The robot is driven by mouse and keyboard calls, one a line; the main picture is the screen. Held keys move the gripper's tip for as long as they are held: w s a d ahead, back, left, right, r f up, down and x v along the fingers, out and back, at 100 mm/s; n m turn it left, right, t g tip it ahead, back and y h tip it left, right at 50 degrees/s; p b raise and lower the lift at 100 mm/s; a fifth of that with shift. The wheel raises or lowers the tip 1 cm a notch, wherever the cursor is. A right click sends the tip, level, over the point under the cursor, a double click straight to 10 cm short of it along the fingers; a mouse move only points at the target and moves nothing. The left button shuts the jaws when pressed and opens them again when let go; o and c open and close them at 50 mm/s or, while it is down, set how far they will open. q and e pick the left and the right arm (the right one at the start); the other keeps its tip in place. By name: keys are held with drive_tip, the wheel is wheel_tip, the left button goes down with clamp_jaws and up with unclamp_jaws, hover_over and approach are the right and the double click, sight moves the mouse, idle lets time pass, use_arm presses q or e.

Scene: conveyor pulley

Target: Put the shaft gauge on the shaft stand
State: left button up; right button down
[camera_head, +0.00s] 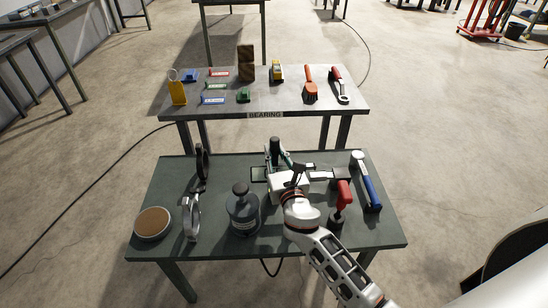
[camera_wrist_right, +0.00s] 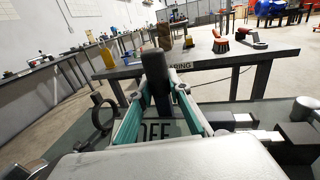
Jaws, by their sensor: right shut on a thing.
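My right gripper (camera_head: 277,154) reaches over the near table, with its teal fingers pointing to the table's far side. In the right wrist view the gripper (camera_wrist_right: 160,105) is shut on a dark upright object with a black upper part (camera_wrist_right: 154,64), perhaps the shaft gauge; its lower end is partly hidden by the fingers. I cannot identify the shaft stand with certainty. My left gripper is not in view.
The near table (camera_head: 170,184) also holds a brown-topped disc (camera_head: 152,222), a dark knobbed pot (camera_head: 243,211), a red-handled tool (camera_head: 343,196) and a blue-handled tool (camera_head: 370,188). A farther table labelled BEARING (camera_head: 265,114) carries blocks, tags and tools. Floor shows between the tables.

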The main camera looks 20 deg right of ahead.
drive_tip(key=shift+f, duration=0.45)
drive_tip(key=shift+r, duration=0.1)
drive_tip(key=c, duration=2.2)
unclamp_jaws()
drive_tip(key=shift+f, duration=0.35)
drive_tip(key=o, duration=0.3)
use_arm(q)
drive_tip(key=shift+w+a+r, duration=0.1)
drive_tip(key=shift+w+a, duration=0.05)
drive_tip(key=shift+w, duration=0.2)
use_arm(e)
drive_tip(key=shift+r, duration=0.1)
